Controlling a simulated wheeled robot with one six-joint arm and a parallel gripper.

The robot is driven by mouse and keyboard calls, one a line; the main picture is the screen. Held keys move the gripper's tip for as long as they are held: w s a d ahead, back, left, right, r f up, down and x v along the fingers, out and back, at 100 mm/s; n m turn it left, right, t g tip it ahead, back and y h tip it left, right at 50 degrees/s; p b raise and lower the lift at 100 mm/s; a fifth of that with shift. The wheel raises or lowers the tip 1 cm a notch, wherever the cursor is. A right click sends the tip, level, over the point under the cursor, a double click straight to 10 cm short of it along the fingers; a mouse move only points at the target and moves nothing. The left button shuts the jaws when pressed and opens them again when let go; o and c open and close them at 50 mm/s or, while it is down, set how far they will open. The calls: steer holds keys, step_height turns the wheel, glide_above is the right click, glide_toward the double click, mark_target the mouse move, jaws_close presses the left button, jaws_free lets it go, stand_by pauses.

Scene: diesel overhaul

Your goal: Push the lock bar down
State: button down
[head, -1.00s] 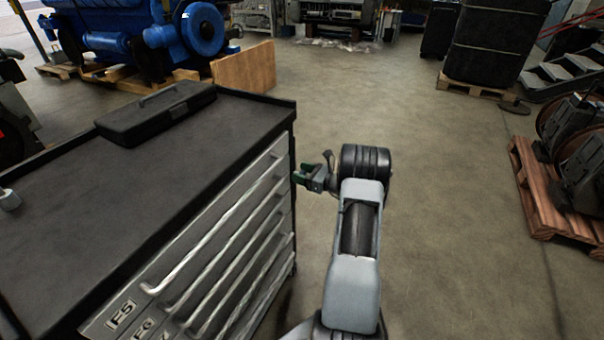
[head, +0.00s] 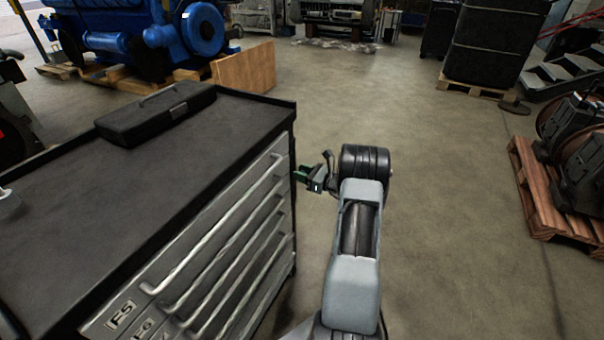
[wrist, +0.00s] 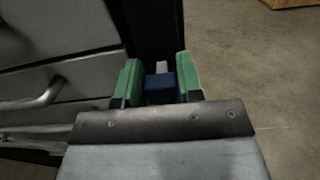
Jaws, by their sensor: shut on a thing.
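My gripper (head: 303,174) has green fingers and is at the far right corner of the tool cabinet (head: 140,200), beside its drawer front. In the wrist view the fingers (wrist: 160,83) are shut on a small blue block (wrist: 160,90). A small pale piece (wrist: 162,67) shows just beyond the block. A dark upright strip (wrist: 150,35) stands behind them at the cabinet's edge. I cannot tell whether the blue block is part of the lock bar, and no other lock bar shows clearly. The fingers hide the sides of the block.
Long drawer handles (head: 225,230) stick out along the cabinet front; one (wrist: 45,97) is left of my gripper. A black case (head: 155,114) lies on the cabinet top. A wooden pallet (head: 540,205) stands at the right. The floor (head: 440,200) between is clear.

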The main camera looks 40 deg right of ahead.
steer(key=shift+f+b, duration=1.1)
steer(key=shift+f, duration=0.35)
steer(key=shift+r, duration=0.15)
steer(key=c, duration=0.8)
jaws_free()
steer(key=shift+o, duration=0.2)
steer(key=p+v, duration=0.1)
steer(key=v, duration=1.3)
steer(key=shift+w, duration=0.15)
